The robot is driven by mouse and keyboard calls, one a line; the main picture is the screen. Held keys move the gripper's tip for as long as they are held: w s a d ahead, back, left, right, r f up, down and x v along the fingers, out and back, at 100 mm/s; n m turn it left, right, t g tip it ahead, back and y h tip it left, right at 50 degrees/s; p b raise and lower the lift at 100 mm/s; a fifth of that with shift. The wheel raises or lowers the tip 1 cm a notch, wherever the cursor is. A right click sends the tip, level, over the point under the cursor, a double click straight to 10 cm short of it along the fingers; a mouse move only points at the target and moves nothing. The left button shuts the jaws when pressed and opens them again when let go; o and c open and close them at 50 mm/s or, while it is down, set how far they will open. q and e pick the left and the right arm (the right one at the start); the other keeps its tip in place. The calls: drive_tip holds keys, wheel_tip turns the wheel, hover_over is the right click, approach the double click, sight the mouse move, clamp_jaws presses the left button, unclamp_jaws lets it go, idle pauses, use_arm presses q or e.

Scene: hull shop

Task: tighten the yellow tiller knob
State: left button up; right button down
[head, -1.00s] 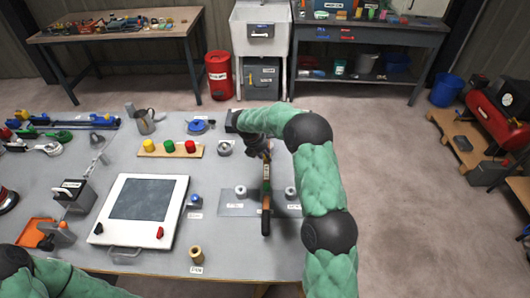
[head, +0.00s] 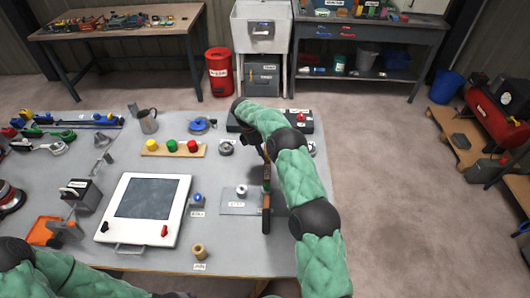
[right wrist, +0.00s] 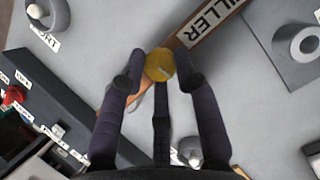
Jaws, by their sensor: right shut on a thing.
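The yellow tiller knob (right wrist: 160,64) is a round yellow cap on the wooden tiller bar, seen from above in the right wrist view. The tiller (right wrist: 212,30) carries a white label reading TILLER and runs diagonally under the knob. In the head view the tiller (head: 266,212) lies lengthwise toward the table's front edge, and my right arm hides the knob. My right gripper (right wrist: 160,70) has its dark fingers around the knob and is shut on it. In the head view my right gripper (head: 262,150) is partly hidden by its own arm. My left gripper is outside the view.
A grey plate with a metal post (head: 241,190) lies left of the tiller. A dark box with a red knob (head: 302,117) stands behind my right arm. A board with coloured knobs (head: 173,148) and a white hatch (head: 142,208) lie farther left.

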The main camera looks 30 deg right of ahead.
drive_tip(key=shift+m, duration=0.7)
drive_tip(key=shift+g, duration=0.3)
drive_tip(key=c, duration=0.9)
unclamp_jaws()
drive_tip(key=shift+c, duration=0.2)
drive_tip(key=v, duration=0.7)
drive_tip(key=shift+r, duration=0.3)
drive_tip(key=shift+d, duration=0.1)
